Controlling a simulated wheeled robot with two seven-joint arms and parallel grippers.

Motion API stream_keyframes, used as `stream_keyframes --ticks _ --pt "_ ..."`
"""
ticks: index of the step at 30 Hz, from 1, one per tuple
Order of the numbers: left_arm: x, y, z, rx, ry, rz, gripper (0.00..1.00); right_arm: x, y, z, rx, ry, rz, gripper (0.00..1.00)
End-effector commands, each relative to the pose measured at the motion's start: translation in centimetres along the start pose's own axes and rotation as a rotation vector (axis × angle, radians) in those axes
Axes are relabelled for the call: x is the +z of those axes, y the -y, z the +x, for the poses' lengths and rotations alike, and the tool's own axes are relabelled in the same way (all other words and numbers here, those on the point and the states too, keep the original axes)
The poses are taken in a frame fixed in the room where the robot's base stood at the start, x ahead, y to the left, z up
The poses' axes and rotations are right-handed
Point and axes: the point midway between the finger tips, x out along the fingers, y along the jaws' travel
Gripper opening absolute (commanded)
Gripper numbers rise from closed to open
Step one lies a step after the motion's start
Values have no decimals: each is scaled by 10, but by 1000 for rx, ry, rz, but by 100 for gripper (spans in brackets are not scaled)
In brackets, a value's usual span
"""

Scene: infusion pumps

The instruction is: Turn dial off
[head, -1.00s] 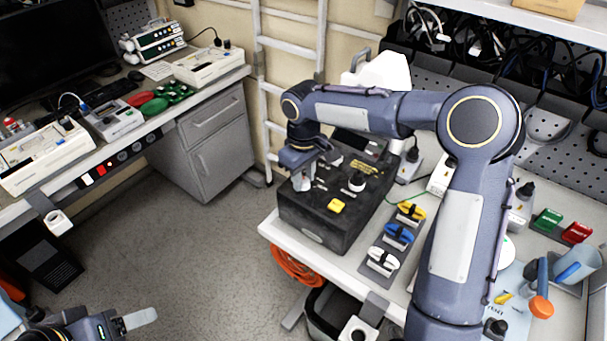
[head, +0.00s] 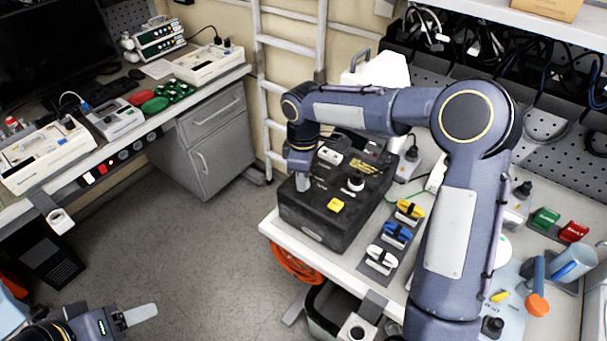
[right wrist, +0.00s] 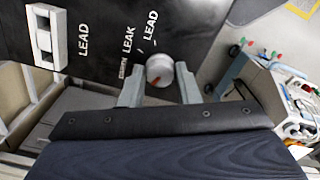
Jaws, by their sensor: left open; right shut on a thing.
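In the head view my right gripper (head: 302,183) is down at the box's left part and hides the dial. My left gripper (head: 138,315) is open and empty over the floor at the lower left.
The box's top also carries a yellow button (head: 335,205) and a black-and-white knob (head: 356,182). Yellow, blue and white clips (head: 383,260) lie right of the box on the bench. A ladder (head: 290,45) stands behind. The floor (head: 190,240) to the left is clear.

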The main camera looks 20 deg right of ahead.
Motion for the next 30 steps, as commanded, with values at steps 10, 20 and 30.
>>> stream_keyframes --ticks 10,20,30 --pt "0 0 0 0 0 0 62 -1 -1 -2 4 -4 -5 6" --pt "0 0 0 0 0 0 62 0 0 -1 2 -1 -3 51" --pt "2 2 4 0 0 0 62 -1 -1 -25 5 -4 -2 51"
